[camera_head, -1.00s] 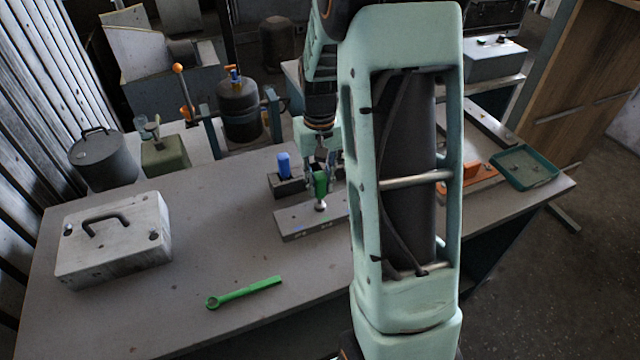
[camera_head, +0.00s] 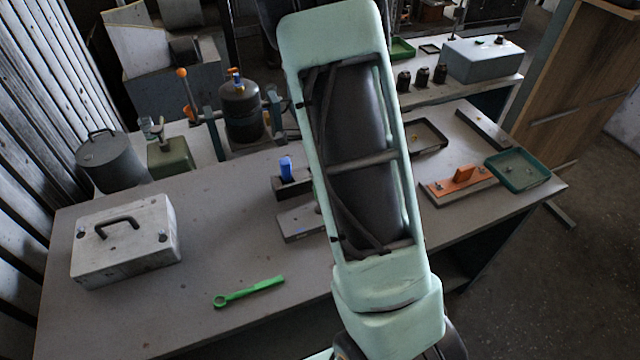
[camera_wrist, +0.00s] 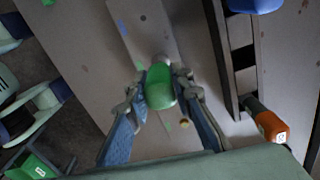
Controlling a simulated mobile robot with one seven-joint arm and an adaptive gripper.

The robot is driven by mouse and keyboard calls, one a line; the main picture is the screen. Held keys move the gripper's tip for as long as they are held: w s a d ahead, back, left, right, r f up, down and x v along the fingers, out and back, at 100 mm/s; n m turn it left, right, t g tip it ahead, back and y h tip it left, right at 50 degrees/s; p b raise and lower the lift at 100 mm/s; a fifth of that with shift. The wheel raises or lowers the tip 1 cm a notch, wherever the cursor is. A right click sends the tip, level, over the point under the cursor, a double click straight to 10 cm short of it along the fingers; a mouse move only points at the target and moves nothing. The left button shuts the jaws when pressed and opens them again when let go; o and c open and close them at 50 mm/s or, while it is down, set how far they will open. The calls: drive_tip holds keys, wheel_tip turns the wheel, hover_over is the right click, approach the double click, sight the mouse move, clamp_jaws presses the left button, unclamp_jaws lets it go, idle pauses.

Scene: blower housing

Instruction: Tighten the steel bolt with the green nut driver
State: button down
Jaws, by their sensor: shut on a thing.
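The green nut driver (camera_wrist: 160,88) stands between the fingers of my gripper (camera_wrist: 162,96) in the wrist view. The gripper is shut on its green handle. A pale metal part (camera_wrist: 161,61) shows at the far end of the handle, over the grey plate (camera_wrist: 127,22); I cannot tell whether it is the driver's socket or the steel bolt, or whether the two touch. In the head view the left part of the grey plate (camera_head: 298,222) shows on the table, while my arm hides the gripper, driver and bolt.
A blue-handled tool (camera_head: 286,168) stands in a dark holder (camera_head: 292,188) behind the plate. A green wrench (camera_head: 249,292) lies at the table's front. A white case (camera_head: 126,247) is at left. An orange fixture (camera_head: 463,180) and green tray (camera_head: 519,170) are at right.

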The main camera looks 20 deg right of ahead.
drive_tip(key=c, duration=2.4)
unclamp_jaws()
clamp_jaws()
drive_tip(key=shift+r, duration=0.15)
drive_tip(key=shift+r+p, duration=0.3)
drive_tip(key=shift+r, duration=3.55)
